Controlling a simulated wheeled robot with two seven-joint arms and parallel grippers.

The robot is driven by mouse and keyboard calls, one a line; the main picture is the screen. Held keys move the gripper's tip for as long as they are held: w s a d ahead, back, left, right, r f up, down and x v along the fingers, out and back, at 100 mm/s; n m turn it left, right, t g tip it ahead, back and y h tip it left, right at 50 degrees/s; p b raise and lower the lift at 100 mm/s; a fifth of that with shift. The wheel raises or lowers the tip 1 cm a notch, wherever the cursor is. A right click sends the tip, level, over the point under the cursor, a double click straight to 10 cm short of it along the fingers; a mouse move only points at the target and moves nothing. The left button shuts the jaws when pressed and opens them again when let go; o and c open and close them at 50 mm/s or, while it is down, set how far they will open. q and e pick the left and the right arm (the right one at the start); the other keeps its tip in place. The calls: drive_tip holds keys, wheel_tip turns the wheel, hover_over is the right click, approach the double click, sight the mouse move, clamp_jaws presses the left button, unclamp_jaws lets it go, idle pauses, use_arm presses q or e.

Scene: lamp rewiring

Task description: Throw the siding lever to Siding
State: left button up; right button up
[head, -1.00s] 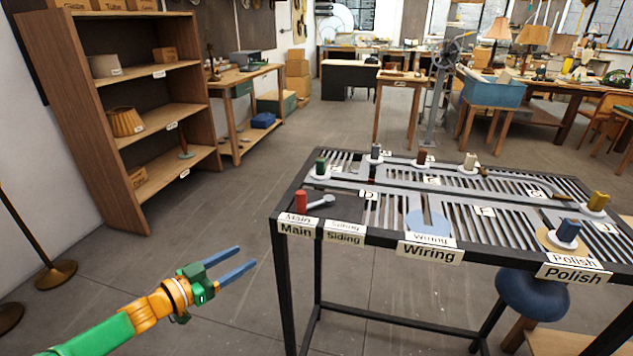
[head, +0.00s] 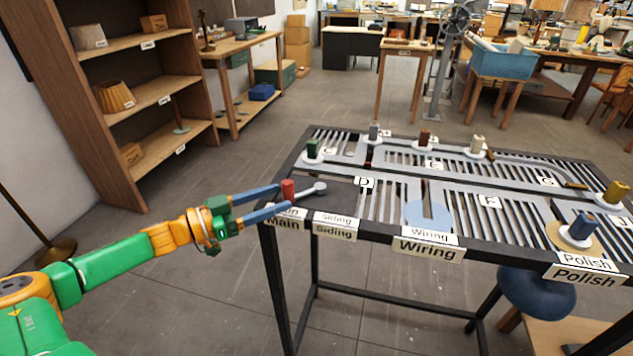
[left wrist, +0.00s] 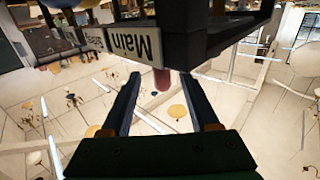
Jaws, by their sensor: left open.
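The siding lever has a red upright handle (head: 288,189) and a grey arm with a round end (head: 319,188). It sits at the table's near left corner. The red handle stands behind the "Main" label (head: 283,224), left of the "Siding" label (head: 335,231). My left gripper (head: 281,198) is open at that corner, one blue finger on either side of the handle's left in the head view. In the left wrist view the red handle (left wrist: 161,80) shows ahead between the open fingers (left wrist: 165,100); contact cannot be told. My right gripper is out of view.
The slatted black table (head: 385,232) carries several coloured spools on white discs, including a green one (head: 312,149) and a blue one (head: 580,228). A blue stool (head: 538,296) stands under its right side. A wooden shelf (head: 135,100) is at left. Floor between is clear.

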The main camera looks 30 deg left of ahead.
sight(302, 192)
use_arm(q)
drive_tip(key=shift+w+d, duration=0.15)
drive_tip(key=shift+w, duration=0.2)
drive_tip(key=shift+w+f, duration=0.15)
drive_tip(key=shift+w+d+b, duration=0.2)
drive_tip(key=shift+w+b, duration=0.1)
drive_tip(key=shift+b, duration=0.6)
drive_tip(key=shift+w+d+r, duration=0.15)
drive_tip(key=shift+w+r, duration=0.1)
drive_tip(key=x, duration=0.3)
drive_tip(key=shift+p, duration=0.35)
drive_tip(key=shift+x, duration=0.85)
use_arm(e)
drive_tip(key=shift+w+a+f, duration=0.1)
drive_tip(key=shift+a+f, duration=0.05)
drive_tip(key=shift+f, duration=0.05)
use_arm(q)
drive_tip(key=shift+f, duration=0.1)
clamp_jaws()
